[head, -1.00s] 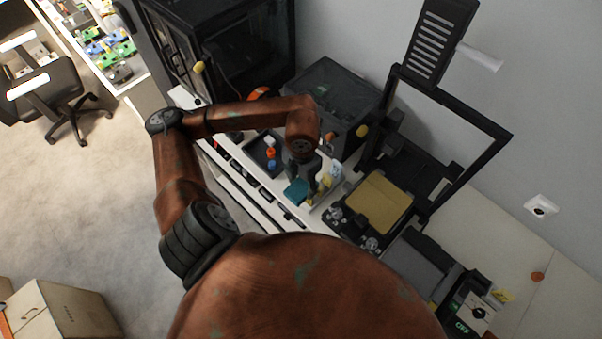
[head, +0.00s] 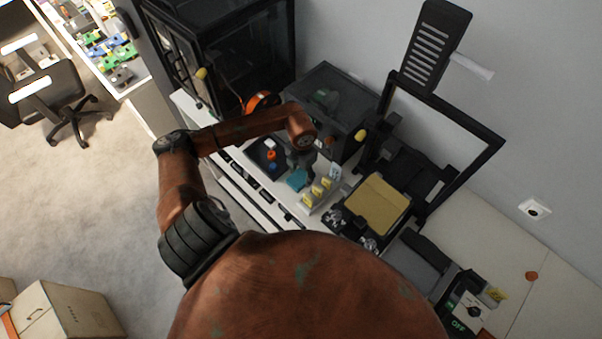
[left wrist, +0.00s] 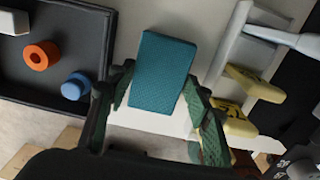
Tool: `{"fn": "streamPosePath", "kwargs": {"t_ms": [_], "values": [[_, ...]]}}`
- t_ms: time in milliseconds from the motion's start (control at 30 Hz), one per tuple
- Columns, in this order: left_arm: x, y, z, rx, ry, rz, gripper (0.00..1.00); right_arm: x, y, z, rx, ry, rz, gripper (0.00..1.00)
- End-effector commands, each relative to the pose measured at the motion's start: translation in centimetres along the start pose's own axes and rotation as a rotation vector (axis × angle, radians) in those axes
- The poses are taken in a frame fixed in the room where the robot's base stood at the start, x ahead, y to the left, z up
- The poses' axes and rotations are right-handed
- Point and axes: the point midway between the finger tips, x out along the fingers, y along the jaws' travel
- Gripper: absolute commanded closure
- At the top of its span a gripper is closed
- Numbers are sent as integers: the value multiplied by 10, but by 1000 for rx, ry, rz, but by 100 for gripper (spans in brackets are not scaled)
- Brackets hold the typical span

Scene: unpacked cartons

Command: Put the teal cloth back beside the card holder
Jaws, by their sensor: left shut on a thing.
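The teal cloth (head: 297,180) is a small folded block just left of the card holder (head: 318,194) in the head view. The card holder is pale, with several yellow cards standing in it. My left gripper (head: 299,168) is over the cloth. In the left wrist view the cloth (left wrist: 162,72) lies between the two green-padded fingers (left wrist: 162,112), and the gripper is shut on it. The card holder (left wrist: 225,65) is right of the cloth there, with a gap between them. Whether the cloth touches the table is unclear. My right gripper is out of view.
A dark tray (left wrist: 20,82) with an orange ring (left wrist: 41,55) and a blue round piece (left wrist: 76,86) is close on the left. A dark box (head: 330,105) stands behind. A machine with a tan plate (head: 377,205) is to the right.

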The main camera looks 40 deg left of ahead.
Motion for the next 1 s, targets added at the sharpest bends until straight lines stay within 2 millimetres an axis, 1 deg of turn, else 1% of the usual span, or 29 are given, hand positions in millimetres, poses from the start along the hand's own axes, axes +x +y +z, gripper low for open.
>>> {"fn": "streamPosePath", "kwargs": {"t_ms": [233, 367, 400, 633, 867, 1000], "values": [[2, 0, 0, 1, -2, 0, 73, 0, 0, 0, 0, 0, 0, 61], [6, 0, 0, 1, -1, 0, 73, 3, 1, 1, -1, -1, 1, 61], [6, 0, 0, 1, -1, 0, 52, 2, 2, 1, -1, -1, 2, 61], [5, 0, 0, 1, -1, 0, 36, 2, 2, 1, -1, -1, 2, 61], [5, 0, 0, 1, -2, 0, 36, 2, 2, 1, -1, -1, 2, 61], [-1, 0, 1, 0, -2, 0, 36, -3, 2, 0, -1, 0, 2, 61]]}}
